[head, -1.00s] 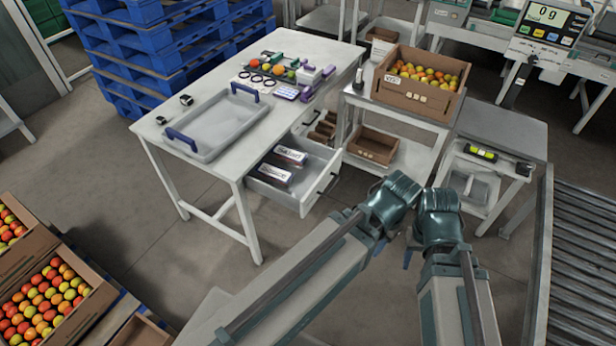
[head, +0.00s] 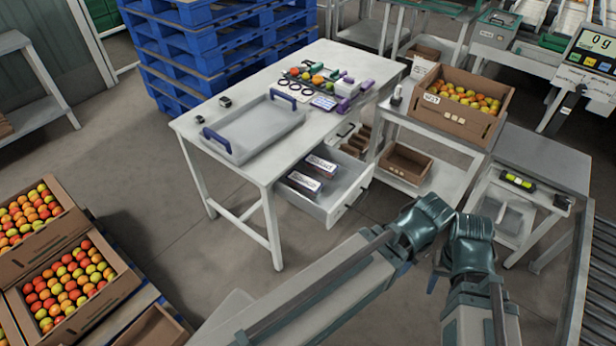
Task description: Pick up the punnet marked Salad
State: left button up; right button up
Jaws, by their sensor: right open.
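A grey tray with blue handles (head: 250,132) stands empty on the white table (head: 190,122). Tomatoes and small items lie behind it. A box of tomatoes (head: 455,125) stands on a side stand. Blue pallets (head: 215,50) and tomato crates (head: 105,308) flank open floor (head: 130,200).

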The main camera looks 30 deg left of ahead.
aim_at(325, 168)
jog(key=i+j, duration=0.1)
jog(key=i, duration=0.6)
jog(key=i+j, duration=0.15)
jog(key=i, duration=0.55)
jog(key=u, duration=2.2)
